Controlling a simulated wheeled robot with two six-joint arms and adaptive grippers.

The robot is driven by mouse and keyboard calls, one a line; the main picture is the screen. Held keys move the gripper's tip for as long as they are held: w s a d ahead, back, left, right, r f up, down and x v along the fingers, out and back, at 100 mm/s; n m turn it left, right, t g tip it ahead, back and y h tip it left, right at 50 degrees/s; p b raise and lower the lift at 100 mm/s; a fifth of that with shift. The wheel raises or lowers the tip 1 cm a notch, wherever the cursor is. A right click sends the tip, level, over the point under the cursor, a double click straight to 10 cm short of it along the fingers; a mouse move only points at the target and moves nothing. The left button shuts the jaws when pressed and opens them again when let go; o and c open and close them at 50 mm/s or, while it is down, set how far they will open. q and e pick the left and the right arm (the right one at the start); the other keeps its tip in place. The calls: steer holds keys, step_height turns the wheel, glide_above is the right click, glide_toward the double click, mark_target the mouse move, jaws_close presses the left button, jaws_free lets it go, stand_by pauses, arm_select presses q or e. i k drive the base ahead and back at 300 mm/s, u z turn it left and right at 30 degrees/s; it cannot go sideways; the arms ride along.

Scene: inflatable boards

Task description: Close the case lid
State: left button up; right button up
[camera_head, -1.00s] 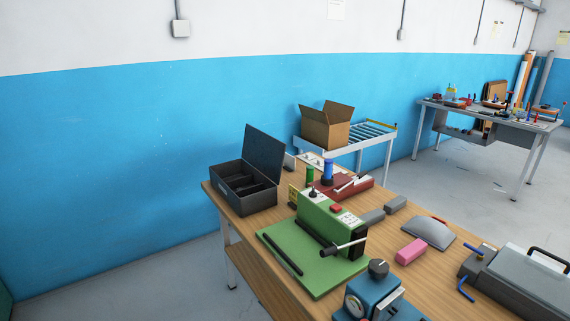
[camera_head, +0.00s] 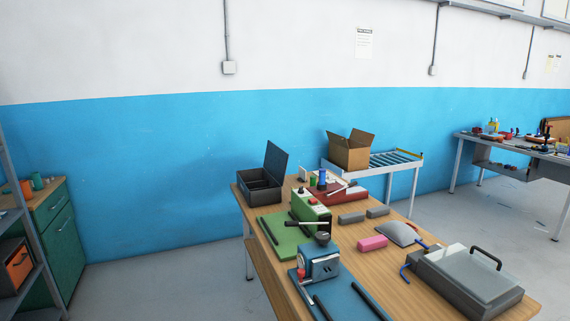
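A black open case (camera_head: 262,193) stands at the far left corner of the wooden table. Its dark lid (camera_head: 277,164) is raised nearly upright on the right side, and its inside has dividers. Neither of my grippers is in view.
The wooden table (camera_head: 375,251) also holds a green press (camera_head: 310,209), a blue device (camera_head: 318,262), a pink block (camera_head: 373,243) and a grey box with a black handle (camera_head: 473,277). A cardboard box (camera_head: 348,153) sits behind on a roller stand. Floor is open left of the table.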

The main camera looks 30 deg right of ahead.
mark_target(276, 162)
steer(key=z, duration=3.4)
steer(key=i, duration=4.65)
steer(key=u, duration=2.8)
steer(key=i, duration=2.6)
steer(key=u, duration=0.05)
